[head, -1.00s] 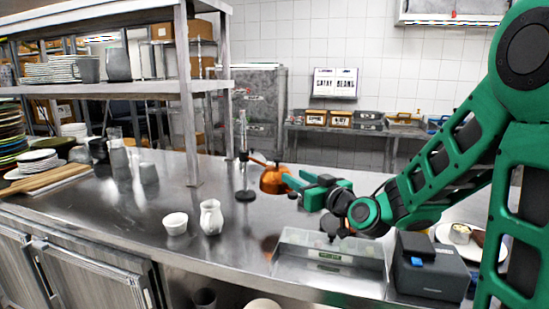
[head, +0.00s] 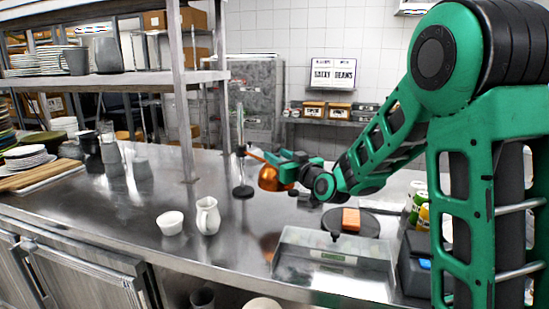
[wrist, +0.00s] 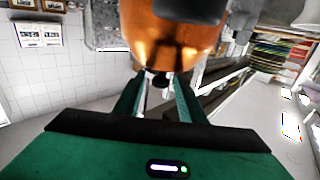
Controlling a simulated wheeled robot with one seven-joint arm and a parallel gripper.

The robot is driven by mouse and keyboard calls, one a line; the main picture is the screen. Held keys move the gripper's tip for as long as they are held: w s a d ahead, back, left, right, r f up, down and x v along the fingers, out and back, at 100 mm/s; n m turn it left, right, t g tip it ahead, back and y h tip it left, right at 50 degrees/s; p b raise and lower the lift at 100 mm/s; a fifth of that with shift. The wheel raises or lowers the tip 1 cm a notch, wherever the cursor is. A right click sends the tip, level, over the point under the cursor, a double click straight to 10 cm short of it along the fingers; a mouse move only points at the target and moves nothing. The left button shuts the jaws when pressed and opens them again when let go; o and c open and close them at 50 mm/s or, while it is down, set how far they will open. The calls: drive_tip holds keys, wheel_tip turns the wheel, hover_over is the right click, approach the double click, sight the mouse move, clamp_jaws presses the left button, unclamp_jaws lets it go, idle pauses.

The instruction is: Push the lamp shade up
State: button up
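The lamp has a copper shade (head: 268,178) on an orange arm, beside an upright pole (head: 240,145) with a round black base (head: 242,192) on the steel counter. In the head view my gripper (head: 276,158) is at the shade's upper right side and partly covers it. In the wrist view the copper shade (wrist: 165,42) fills the top middle, just beyond the fingertips. My gripper's fingers (wrist: 158,82) are apart, with a small dark knob-like part showing between their tips. I cannot tell whether the fingers touch the shade.
A white pitcher (head: 208,216) and a white bowl (head: 171,223) stand on the counter left of the lamp. A clear tray (head: 290,272) and a dark round plate (head: 350,223) with an orange block (head: 351,219) lie to the right. A shelf post (head: 183,110) stands left of the lamp.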

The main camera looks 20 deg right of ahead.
drive_tip(key=shift+w+a, duration=0.2)
drive_tip(key=shift+w, duration=0.45)
clamp_jaws()
drive_tip(key=shift+r, duration=3.4)
unclamp_jaws()
drive_tip(key=shift+d, duration=0.1)
drive_tip(key=shift+f, duration=0.1)
